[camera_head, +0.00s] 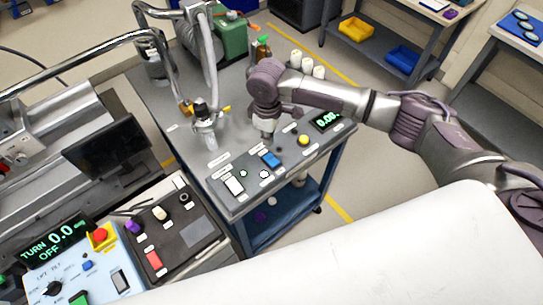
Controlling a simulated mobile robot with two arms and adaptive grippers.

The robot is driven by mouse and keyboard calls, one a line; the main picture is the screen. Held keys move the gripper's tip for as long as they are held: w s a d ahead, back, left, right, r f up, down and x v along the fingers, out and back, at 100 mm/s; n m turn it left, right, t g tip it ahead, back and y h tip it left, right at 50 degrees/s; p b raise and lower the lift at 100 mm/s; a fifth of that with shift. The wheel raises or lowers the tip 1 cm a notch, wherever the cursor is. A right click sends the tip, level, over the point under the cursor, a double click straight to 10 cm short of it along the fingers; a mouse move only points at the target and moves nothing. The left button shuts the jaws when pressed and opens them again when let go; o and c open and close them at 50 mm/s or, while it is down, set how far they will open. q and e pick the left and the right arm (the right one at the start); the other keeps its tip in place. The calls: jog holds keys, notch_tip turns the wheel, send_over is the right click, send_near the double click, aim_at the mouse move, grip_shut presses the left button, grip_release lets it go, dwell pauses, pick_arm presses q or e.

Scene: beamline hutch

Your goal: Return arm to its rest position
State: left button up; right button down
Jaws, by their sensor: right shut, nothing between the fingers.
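My right arm comes in from the right and reaches over a grey cart. Its gripper (266,132) points down above the cart's sloped control panel (225,192), near a blue switch (271,160). The gripper is shut with nothing held. Whether its tips touch the panel cannot be told from this view. My left gripper does not show.
A glass vessel with a dark cap (203,120) and metal hoses stand on the cart. A light-blue control box (70,275) with a red button (99,236) is at lower left. Shelves with yellow (356,28) and blue bins (402,59) stand behind.

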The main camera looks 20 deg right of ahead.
dwell(0.3)
